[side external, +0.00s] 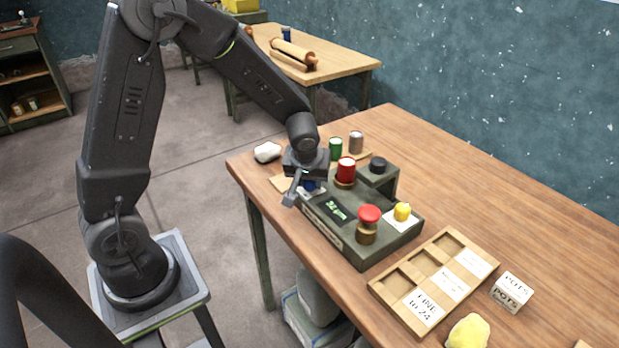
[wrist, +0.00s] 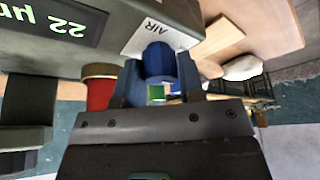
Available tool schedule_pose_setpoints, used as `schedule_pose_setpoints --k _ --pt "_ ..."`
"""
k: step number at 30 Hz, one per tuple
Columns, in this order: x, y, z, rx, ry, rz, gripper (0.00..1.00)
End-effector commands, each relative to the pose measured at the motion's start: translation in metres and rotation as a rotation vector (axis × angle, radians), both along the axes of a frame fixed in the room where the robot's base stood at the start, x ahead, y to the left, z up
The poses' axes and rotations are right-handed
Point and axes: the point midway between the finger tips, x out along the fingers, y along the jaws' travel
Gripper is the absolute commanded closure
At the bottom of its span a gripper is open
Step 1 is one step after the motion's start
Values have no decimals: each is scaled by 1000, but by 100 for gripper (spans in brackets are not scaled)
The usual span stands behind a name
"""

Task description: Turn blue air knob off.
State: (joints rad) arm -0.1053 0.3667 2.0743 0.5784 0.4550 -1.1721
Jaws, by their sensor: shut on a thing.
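The blue air knob (wrist: 160,62) sits on a white label reading AIR (wrist: 147,38) on the grey control box (side external: 352,251). In the wrist view the two fingers of my gripper (wrist: 160,75) stand on either side of the knob, shut on it. In the side view my gripper (side external: 303,187) is at the box's far left corner, and it mostly hides the blue knob (side external: 312,186). Which way the knob is turned cannot be told. The box's display (side external: 336,207) is lit with green characters; in the wrist view it reads 22 and a unit.
On the box are a red-topped knob (side external: 369,215), a yellow knob (side external: 402,212) and a black cap (side external: 377,164). A red cylinder (side external: 346,170) stands close beside my gripper. A wooden tray (side external: 408,268), a white box (side external: 512,291) and a yellow lump (side external: 468,332) lie nearer the camera.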

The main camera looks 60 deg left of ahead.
Motion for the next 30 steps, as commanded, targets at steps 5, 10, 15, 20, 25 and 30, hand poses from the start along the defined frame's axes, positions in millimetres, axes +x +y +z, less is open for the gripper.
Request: schedule_pose_setpoints --k 5,10,15,20,25,30 --pt "0 0 0 0 0 -3 88" --pt "0 0 0 0 -1 -35 88" --pt "-1 0 0 0 -1 -116 88" --pt "-1 1 0 -1 1 -225 88" --pt "-1 1 0 -1 -1 -335 88" --pt "-1 2 1 -1 -3 -431 88"
